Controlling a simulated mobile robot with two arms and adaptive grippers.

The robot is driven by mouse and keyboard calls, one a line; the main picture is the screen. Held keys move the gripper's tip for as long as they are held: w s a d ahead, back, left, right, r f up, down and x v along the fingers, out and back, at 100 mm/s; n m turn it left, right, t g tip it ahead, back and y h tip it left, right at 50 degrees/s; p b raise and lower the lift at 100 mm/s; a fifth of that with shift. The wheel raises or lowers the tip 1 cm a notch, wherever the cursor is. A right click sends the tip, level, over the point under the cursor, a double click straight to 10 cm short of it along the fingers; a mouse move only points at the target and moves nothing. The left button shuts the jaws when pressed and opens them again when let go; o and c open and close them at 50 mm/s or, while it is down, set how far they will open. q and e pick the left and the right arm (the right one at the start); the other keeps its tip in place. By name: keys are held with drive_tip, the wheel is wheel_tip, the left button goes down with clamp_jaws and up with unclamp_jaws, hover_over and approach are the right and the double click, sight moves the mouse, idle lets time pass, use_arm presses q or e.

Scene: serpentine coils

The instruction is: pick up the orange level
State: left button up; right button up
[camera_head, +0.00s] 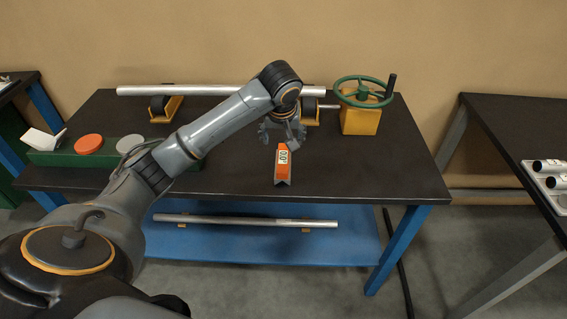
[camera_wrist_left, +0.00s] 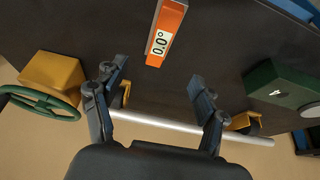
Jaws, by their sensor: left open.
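The orange level (camera_head: 281,168) lies on the dark tabletop near the middle of the table, with a white display reading 0.0°. It also shows in the left wrist view (camera_wrist_left: 170,22), at the top centre, beyond the fingertips. My left gripper (camera_head: 281,135) is just behind the level in the head view, above the table. In the left wrist view its two fingers (camera_wrist_left: 157,75) are spread wide with nothing between them. The level looks apart from the fingers. My right gripper does not show.
A green handwheel on a yellow base (camera_head: 360,121) stands at the back right. A metal pipe (camera_head: 200,90) rests on yellow supports along the back. A green box (camera_head: 85,157) with round buttons is at the left. The tabletop right of the level is clear.

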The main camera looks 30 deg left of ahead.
sight(283, 158)
use_arm(q)
drive_tip(key=x, duration=0.7)
drive_tip(key=shift+f+p, duration=0.25)
drive_tip(key=shift+p, duration=0.05)
drive_tip(key=x, duration=0.2)
drive_tip(key=p+x, duration=0.1)
drive_tip(key=x, duration=0.1)
drive_tip(key=shift+s+f, duration=0.1)
drive_tip(key=shift+f, duration=0.3)
drive_tip(key=shift+a+f, duration=0.1)
drive_tip(key=shift+f, duration=0.35)
drive_tip(key=shift+r, duration=0.1)
drive_tip(key=c, duration=1.4)
drive_tip(key=shift+c, duration=0.3)
